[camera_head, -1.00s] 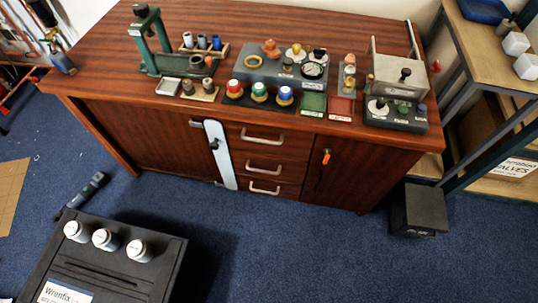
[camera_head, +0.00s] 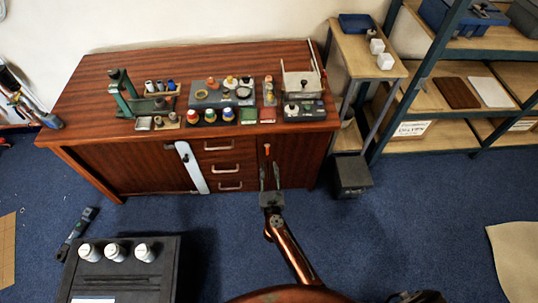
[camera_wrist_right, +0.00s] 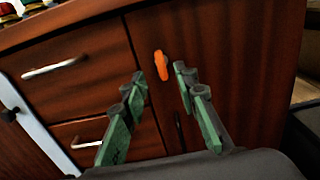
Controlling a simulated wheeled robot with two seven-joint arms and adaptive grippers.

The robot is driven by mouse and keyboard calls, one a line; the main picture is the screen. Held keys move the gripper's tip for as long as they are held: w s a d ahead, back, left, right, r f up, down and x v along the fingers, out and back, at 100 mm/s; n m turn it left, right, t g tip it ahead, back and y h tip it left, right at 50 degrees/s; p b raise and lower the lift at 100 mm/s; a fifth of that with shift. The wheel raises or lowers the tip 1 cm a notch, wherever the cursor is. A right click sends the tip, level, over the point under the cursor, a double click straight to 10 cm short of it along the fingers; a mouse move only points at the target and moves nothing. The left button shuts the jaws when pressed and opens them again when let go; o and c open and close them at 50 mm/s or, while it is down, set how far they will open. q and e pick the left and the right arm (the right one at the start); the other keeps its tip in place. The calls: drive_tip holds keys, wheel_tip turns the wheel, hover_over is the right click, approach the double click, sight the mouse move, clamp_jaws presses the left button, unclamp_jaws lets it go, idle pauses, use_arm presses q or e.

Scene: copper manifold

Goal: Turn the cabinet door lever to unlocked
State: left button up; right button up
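The orange lever (camera_head: 267,149) sits near the top of the right-hand cabinet door (camera_head: 290,165), on the front of the wooden cabinet. In the right wrist view the lever (camera_wrist_right: 161,65) stands roughly upright, its longer part hanging down. My right gripper (camera_head: 269,170) reaches toward the door from the front, just below the lever in the head view. In the wrist view its two green-padded fingers (camera_wrist_right: 160,76) are spread, with the lever showing between and beyond their tips. I see no contact, and nothing is held. My left gripper is out of view.
A dark vertical door handle (camera_wrist_right: 178,128) lies below the lever. Drawers with metal handles (camera_head: 228,167) and a pale blue-white strip (camera_head: 192,167) stand left of the door. A black box (camera_head: 352,175) is on the floor at right. The cabinet top holds many small items.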

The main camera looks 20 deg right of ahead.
sight(267, 151)
drive_tip(key=b+x, duration=0.1)
drive_tip(key=x, duration=0.6)
drive_tip(key=shift+f, duration=0.15)
drive_tip(key=shift+w+b, duration=0.3)
drive_tip(key=shift+w, duration=0.15)
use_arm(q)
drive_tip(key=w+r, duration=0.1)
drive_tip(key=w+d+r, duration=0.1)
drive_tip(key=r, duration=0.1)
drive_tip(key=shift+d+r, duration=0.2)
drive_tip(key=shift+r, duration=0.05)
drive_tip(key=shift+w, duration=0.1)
use_arm(e)
clamp_jaws()
